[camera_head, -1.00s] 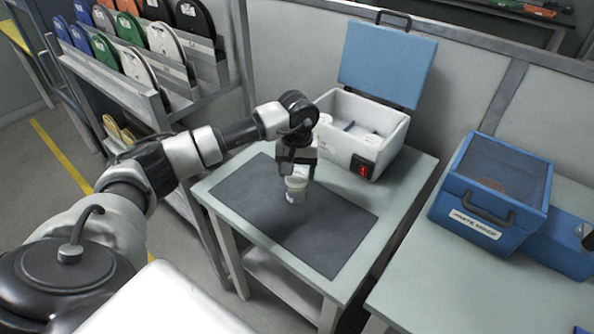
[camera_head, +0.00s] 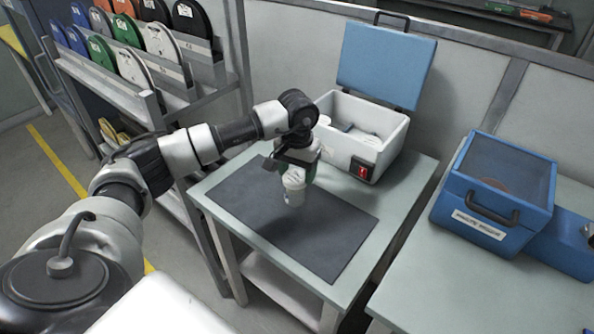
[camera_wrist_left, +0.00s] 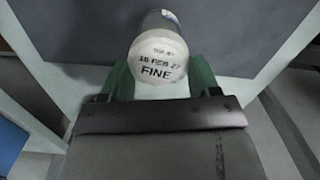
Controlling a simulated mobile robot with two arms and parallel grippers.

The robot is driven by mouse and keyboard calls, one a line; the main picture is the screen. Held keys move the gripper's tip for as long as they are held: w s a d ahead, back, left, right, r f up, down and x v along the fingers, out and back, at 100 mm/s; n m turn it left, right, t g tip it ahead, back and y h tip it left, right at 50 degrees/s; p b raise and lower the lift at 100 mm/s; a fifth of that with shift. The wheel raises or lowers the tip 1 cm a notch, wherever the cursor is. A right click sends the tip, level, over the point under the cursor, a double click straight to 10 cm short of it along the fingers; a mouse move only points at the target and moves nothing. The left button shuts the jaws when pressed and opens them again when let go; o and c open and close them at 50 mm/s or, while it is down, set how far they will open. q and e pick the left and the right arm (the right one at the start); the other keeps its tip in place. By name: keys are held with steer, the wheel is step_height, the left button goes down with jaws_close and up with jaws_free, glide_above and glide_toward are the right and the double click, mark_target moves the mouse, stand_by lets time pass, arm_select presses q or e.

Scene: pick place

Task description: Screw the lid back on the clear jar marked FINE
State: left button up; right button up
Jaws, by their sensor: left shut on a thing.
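A small jar (camera_head: 294,194) with a white lid is on or just above the dark mat (camera_head: 335,232); I cannot tell whether its base touches. My left gripper (camera_head: 296,176) comes down on it from above and is shut, its green-padded fingers on either side of the lid. In the left wrist view the white lid (camera_wrist_left: 158,57) faces the camera, printed "16 FEB 27" and "FINE", between the green fingers (camera_wrist_left: 160,84). Only a short part of the jar body (camera_wrist_left: 160,19) shows beyond it. How far the lid is threaded is hidden. My right gripper is out of view.
A white box (camera_head: 345,160) with a raised blue lid (camera_head: 386,62) and a red display stands at the back of the table. A blue case (camera_head: 490,195) is on the right-hand bench. Reels fill the rack at left. The mat's front part is clear.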

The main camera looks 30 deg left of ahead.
arm_select(q)
steer(key=shift+f+m+b, duration=0.1)
steer(key=shift+m+b, duration=0.4)
steer(key=shift+m, duration=0.2)
steer(key=shift+d+m+b, duration=0.15)
steer(key=shift+m+b, duration=0.25)
steer(key=shift+m, duration=0.9)
steer(key=o, duration=1)
steer(key=shift+c, duration=1.4)
steer(key=shift+r, duration=0.2)
